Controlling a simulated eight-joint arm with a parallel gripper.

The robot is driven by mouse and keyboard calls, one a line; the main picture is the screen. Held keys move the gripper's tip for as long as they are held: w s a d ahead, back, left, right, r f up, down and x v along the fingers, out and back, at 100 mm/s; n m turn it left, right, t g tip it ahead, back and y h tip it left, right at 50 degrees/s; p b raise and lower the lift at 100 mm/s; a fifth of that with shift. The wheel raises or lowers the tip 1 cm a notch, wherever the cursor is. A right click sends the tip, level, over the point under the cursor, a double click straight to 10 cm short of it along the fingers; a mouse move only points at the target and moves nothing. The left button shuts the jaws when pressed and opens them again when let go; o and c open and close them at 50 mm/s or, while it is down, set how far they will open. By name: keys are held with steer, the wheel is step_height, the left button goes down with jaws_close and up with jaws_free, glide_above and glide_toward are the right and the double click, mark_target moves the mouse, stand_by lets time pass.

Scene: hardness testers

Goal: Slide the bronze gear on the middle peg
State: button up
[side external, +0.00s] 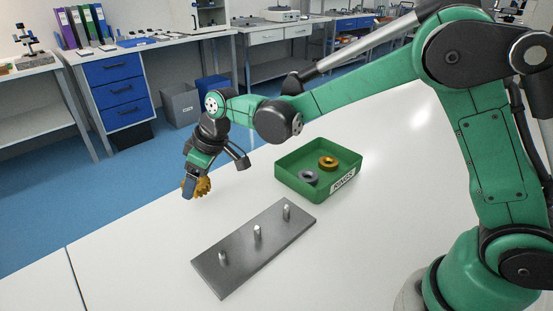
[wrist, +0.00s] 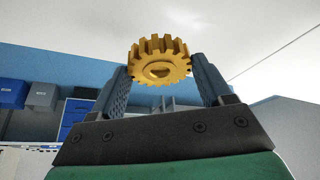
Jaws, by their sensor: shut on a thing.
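My gripper (side external: 194,187) is shut on the bronze gear (side external: 203,186) and holds it in the air, to the left of and above the peg plate. In the wrist view the gear (wrist: 159,61) sits between the two fingertips, its toothed rim and centre hole showing. A grey metal plate (side external: 240,272) lies on the white table with three upright pegs. The middle peg (side external: 257,233) is bare, and so are the near peg (side external: 222,257) and the far peg (side external: 286,212).
A green tray (side external: 318,192) labelled RINGS stands behind the plate to the right. It holds a grey ring (side external: 308,178) and a bronze-coloured ring (side external: 328,163). The white table (side external: 130,255) is clear left of the plate.

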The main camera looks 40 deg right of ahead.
step_height(320, 180, up, 12)
glide_above(258, 228)
step_height(258, 228, down, 8)
steer(key=shift+d+r, duration=0.1)
steer(key=shift+d, duration=0.05)
steer(key=shift+s+f, duration=0.15)
steer(key=shift+f, duration=2.7)
steer(key=shift+f, duration=1.3)
steer(key=shift+f, duration=0.25)
steer(key=shift+f, duration=0.5)
